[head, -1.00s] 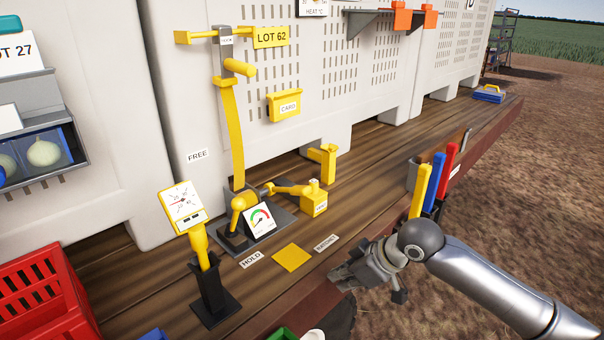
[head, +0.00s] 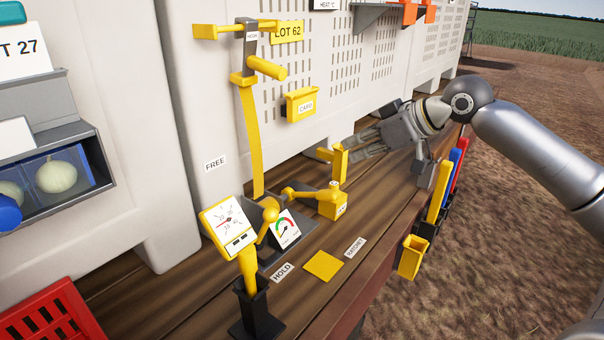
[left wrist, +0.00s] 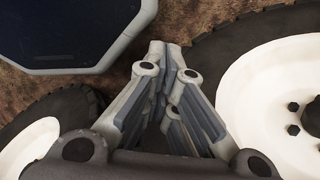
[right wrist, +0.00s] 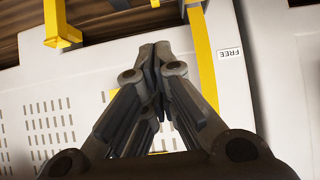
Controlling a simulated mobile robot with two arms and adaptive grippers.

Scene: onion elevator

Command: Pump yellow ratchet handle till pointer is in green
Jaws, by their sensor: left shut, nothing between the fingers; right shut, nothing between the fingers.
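A yellow handle with a rounded knob (head: 268,222) rises from a dark base on the bench. Beside it stands a white gauge (head: 285,228) with a green and red arc; its pointer is too small to read surely. A yellow arm (head: 300,193) runs from the base to a yellow labelled block (head: 333,205). I cannot tell for sure which is the ratchet handle. My right gripper (head: 354,151) is shut and empty, above the bench near a yellow post (head: 341,162); it also shows in the right wrist view (right wrist: 155,52). My left gripper (left wrist: 164,52) is shut and empty over wheels.
A yellow dial stand (head: 229,226) is at the front left of the base. The RATCHET (head: 355,247) and HOLD (head: 282,272) labels flank a yellow square (head: 323,265). Coloured handles (head: 438,190) and a yellow holder (head: 412,257) line the bench edge.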

